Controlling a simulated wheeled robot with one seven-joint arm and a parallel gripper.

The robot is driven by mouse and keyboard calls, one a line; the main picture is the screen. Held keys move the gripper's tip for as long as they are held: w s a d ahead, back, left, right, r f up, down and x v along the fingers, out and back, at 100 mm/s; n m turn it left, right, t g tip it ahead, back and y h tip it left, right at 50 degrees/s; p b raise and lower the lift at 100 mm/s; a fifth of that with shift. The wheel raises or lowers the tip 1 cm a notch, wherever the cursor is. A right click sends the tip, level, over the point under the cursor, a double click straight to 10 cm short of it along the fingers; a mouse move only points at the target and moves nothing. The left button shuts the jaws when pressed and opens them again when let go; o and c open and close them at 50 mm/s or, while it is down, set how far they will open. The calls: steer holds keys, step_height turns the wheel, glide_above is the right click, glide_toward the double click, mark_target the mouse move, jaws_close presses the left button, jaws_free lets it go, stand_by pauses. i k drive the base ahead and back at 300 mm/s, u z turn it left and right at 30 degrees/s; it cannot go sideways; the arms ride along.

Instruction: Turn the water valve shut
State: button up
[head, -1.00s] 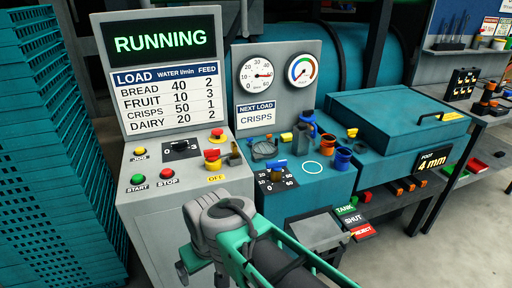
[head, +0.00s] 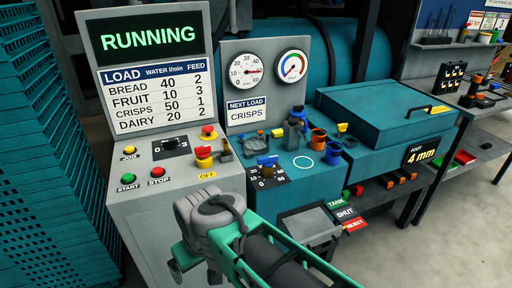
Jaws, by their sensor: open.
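The likely water valve is a blue knob (head: 266,161) on a black plate with a numbered scale, on the teal housing right of the control panel. Its exact setting is too small to read. A round gauge (head: 246,70) with a numbered scale stands behind it, its needle pointing right. My gripper (head: 196,264) is low in front of the control panel, left of and nearer than the knob. It is open and touches nothing that I can see. My arm hides part of its fingers.
The control panel (head: 130,215) carries buttons, a black selector (head: 171,147) and a red-and-yellow control (head: 204,157) by an OFF label. Orange and blue cups (head: 318,138) stand right of the knob. Stacked teal crates (head: 50,150) line the left. Open floor lies right.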

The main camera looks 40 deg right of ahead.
mark_target(267, 162)
steer(key=k, duration=0.5)
steer(key=z, duration=1.45)
steer(key=i, duration=1.05)
steer(key=u, duration=2.4)
steer(key=i, duration=0.5)
